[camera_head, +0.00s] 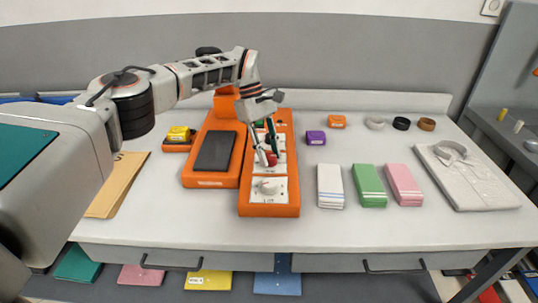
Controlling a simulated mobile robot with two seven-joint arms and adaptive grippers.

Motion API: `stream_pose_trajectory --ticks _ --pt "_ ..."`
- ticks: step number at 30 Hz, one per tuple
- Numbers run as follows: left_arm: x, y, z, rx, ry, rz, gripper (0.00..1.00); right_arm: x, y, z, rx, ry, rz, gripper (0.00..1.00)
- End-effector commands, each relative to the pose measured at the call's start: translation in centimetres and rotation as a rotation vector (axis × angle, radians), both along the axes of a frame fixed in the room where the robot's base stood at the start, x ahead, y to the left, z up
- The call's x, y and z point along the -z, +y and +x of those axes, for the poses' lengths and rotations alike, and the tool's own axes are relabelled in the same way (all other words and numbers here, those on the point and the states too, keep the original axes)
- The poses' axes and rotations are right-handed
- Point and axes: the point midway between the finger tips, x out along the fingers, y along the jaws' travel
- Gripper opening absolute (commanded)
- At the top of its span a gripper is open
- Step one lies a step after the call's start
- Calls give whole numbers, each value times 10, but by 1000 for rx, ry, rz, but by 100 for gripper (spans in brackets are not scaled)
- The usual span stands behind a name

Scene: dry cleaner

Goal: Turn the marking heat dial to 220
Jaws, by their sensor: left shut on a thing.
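An orange control box (246,208) stands on the white counter with white dial plates along its top. The nearest plate carries a light knob (268,186) and lettering that seems to read "LOT". My left gripper (268,160) comes down from the left over the plate just behind it. It is shut on a dial there, which the fingers mostly hide. The dial's pointer and the numbers around it cannot be read, so its setting cannot be told. My right gripper is out of view.
Left of the box is an orange press with a dark pad (215,151). White, green (369,186) and pink stacks lie to its right, then a folded shirt (466,178). Tape rolls (401,123) and small boxes sit behind. The counter's front strip (400,230) is clear.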

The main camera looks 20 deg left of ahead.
Motion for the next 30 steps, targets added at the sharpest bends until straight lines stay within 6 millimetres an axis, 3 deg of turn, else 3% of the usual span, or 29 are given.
stream_pose_trajectory --ticks 11,12,13,24,30 --pt "2 0 -1 7 1 3 6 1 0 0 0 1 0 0" --pt "2 0 -1 6 2 3 35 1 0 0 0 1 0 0" --pt "2 0 -1 6 2 3 43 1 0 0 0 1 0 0" --pt "-1 1 0 4 0 2 44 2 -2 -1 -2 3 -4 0" --pt "-22 9 5 1 -3 3 44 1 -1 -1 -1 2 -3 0"
